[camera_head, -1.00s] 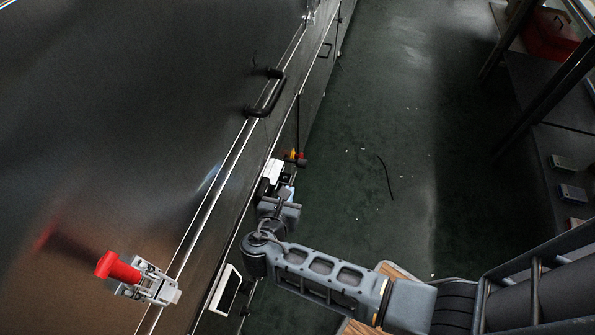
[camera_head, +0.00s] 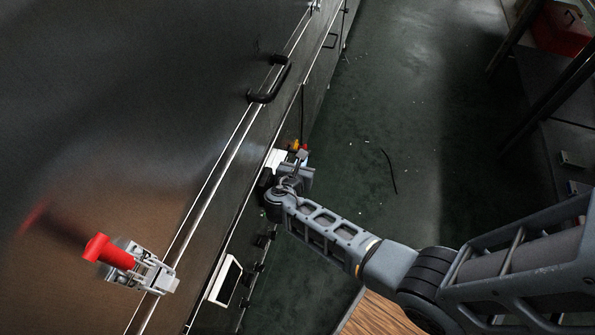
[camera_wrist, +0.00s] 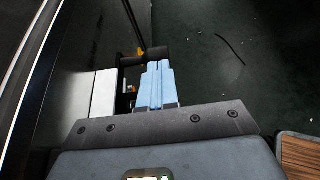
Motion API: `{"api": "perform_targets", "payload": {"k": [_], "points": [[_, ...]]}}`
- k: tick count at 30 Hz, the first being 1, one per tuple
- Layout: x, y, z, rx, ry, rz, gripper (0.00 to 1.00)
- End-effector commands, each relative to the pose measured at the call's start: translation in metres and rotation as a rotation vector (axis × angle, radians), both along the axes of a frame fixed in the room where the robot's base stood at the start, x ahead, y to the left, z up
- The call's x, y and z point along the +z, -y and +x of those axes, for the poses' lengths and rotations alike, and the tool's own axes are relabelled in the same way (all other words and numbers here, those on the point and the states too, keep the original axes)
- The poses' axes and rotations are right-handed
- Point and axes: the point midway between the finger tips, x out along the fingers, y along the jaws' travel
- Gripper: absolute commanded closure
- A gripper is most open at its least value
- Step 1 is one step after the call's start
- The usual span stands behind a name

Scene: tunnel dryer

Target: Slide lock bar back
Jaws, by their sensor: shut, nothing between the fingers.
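My gripper (camera_head: 298,170) is beside the machine's side wall. In the wrist view its light blue fingers (camera_wrist: 156,84) are shut together with nothing between them. Just beyond their tips is a dark cylindrical knob (camera_wrist: 156,53) with an orange part (camera_wrist: 139,53) beside it. I cannot tell whether the fingertips touch the knob. A thin dark bar (camera_wrist: 134,22) runs away from there along the wall, and may be the lock bar. In the head view the yellow and red parts (camera_head: 297,146) show just past my gripper, which partly hides this spot.
A red-handled clamp (camera_head: 110,252) sits on the machine's top edge at lower left. A black handle (camera_head: 270,83) is farther along. A white box (camera_wrist: 104,93) is left of my fingers. Open green floor (camera_head: 390,120) lies to the right, with a dark bench beyond.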

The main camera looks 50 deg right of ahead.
Motion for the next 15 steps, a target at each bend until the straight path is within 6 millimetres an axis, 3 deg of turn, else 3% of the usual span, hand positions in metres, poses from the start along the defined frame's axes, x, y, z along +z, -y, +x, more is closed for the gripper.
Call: {"api": "perform_targets", "payload": {"k": [5, 15], "points": [[-0.0063, 0.0113, 0.0049, 0.000, 0.000, 0.000, 1.00], [-0.0070, 0.0127, 0.0054, 0.001, 0.000, 0.000, 1.00]]}}
